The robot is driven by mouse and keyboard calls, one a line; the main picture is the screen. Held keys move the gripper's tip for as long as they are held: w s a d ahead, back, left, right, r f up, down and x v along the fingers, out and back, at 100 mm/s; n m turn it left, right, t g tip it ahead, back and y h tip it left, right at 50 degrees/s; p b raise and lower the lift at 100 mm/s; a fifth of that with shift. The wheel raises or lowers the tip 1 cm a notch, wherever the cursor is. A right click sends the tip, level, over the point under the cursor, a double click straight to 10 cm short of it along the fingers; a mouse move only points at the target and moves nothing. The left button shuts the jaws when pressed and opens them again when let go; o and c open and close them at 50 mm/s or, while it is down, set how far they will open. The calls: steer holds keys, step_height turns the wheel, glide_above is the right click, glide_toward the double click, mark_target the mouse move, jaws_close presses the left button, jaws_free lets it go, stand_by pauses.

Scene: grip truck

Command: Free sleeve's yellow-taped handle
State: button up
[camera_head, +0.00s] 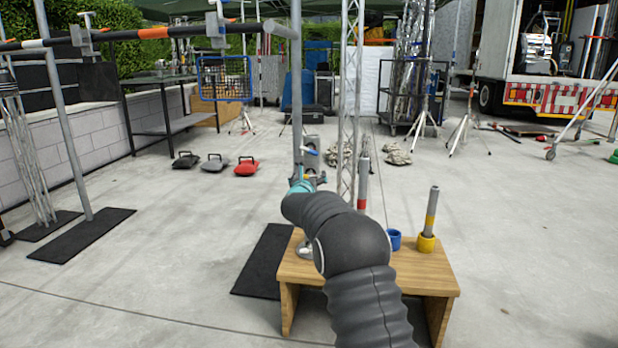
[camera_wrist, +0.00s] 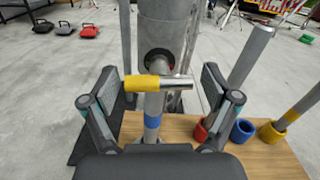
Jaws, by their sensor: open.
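In the wrist view the yellow-taped handle (camera_wrist: 147,82) is a short horizontal bar with a bare metal right end. It lies across a vertical metal rod with a blue band (camera_wrist: 152,122). Behind it stands a thick grey metal sleeve or post (camera_wrist: 165,30) with a dark round hole. My gripper (camera_wrist: 160,90) is open, with one finger on each side of the handle and a gap on both sides.
A wooden bench (camera_head: 410,270) stands below my arm. It carries a blue cup (camera_head: 394,238), a yellow cup (camera_head: 427,243) holding a rod, and a red cup (camera_wrist: 200,130). A truss (camera_head: 351,60) rises close behind.

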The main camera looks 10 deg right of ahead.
steer(key=c, duration=1.2)
steer(key=shift+o, duration=0.2)
